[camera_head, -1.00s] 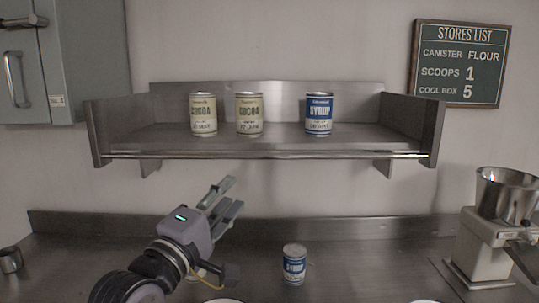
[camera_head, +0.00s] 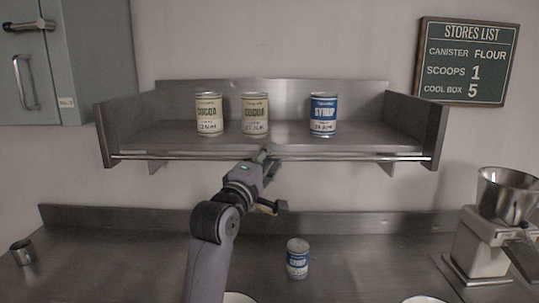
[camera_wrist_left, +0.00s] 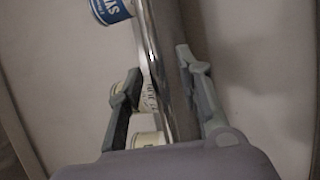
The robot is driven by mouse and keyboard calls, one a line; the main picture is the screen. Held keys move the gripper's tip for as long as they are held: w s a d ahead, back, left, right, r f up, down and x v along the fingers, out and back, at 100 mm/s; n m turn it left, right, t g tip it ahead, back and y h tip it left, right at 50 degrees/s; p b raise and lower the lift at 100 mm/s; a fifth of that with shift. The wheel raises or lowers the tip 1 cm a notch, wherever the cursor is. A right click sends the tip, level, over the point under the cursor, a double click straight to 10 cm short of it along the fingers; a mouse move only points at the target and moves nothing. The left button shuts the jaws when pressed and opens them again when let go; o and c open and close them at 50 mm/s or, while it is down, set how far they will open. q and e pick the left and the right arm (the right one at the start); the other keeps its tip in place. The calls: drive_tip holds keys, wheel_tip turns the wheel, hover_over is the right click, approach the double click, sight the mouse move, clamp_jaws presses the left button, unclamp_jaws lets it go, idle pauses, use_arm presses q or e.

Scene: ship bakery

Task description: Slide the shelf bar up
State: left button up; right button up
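The shelf bar (camera_head: 350,158) is a thin metal rail across the front of the steel shelf (camera_head: 290,142), low at its front edge. In the left wrist view the bar (camera_wrist_left: 167,60) runs between the two fingers of the gripper (camera_wrist_left: 158,65). The fingers are spread, with a gap on the left finger's side; the right finger is close to the bar, and I cannot tell if it touches. My right gripper is not in view.
Two cocoa tins (camera_head: 209,115) (camera_head: 255,115) and a blue syrup tin (camera_head: 323,114) stand on the shelf behind the bar. Another syrup tin (camera_head: 297,259) stands on the counter below. A grinder (camera_head: 488,235) is at the right, a metal cup (camera_head: 21,252) at the left.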

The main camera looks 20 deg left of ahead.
use_arm(q)
drive_tip(key=shift+w, duration=0.2)
drive_tip(key=shift+c, duration=0.5)
clamp_jaws()
idle(0.4)
